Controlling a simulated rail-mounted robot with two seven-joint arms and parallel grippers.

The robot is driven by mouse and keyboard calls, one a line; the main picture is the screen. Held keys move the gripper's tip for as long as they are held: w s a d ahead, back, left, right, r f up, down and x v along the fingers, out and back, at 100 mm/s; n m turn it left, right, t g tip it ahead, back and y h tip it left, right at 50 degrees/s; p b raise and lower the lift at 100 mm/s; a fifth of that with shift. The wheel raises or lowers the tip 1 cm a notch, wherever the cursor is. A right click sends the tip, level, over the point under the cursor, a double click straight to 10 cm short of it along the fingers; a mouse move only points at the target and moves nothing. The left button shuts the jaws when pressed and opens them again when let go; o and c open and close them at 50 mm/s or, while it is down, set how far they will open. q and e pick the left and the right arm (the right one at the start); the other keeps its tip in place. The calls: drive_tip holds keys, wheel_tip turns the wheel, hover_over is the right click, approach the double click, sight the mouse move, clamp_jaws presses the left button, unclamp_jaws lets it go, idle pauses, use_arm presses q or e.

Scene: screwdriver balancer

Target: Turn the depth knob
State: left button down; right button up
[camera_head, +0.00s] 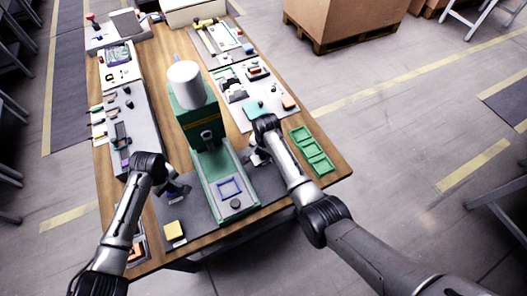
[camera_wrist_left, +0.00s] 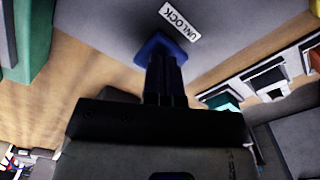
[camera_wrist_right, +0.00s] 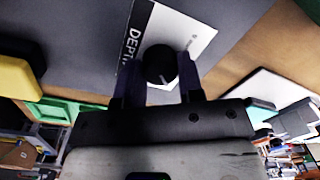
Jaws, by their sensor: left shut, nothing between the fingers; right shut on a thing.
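The depth knob (camera_wrist_right: 161,64) is a round black knob with a pale pointer line, on a white plate lettered "DEPTH" (camera_wrist_right: 128,45) in the right wrist view. My right gripper (camera_wrist_right: 158,80) has one finger on each side of the knob and is shut on it. In the head view my right gripper (camera_head: 260,156) is beside the green press (camera_head: 190,100), and the knob is hidden there. My left gripper (camera_wrist_left: 165,75) is shut and empty; a blue piece (camera_wrist_left: 160,46) lies at its fingertips beside an "UNLOCK" label (camera_wrist_left: 180,22). I cannot tell if they touch.
The press base holds a blue square frame (camera_head: 229,188) and a dark round button (camera_head: 236,204). A yellow block (camera_head: 174,230) is at the front left. Green trays (camera_head: 311,150) lie at the right edge. Panels with small parts line both sides of the wooden table.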

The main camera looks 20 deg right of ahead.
use_arm(q)
drive_tip(key=shift+f, duration=0.1)
use_arm(e)
drive_tip(key=shift+c, duration=0.9)
drive_tip(key=shift+n, duration=0.4)
drive_tip(key=n, duration=0.3)
drive_tip(key=shift+n, duration=2.4)
drive_tip(key=o, duration=0.9)
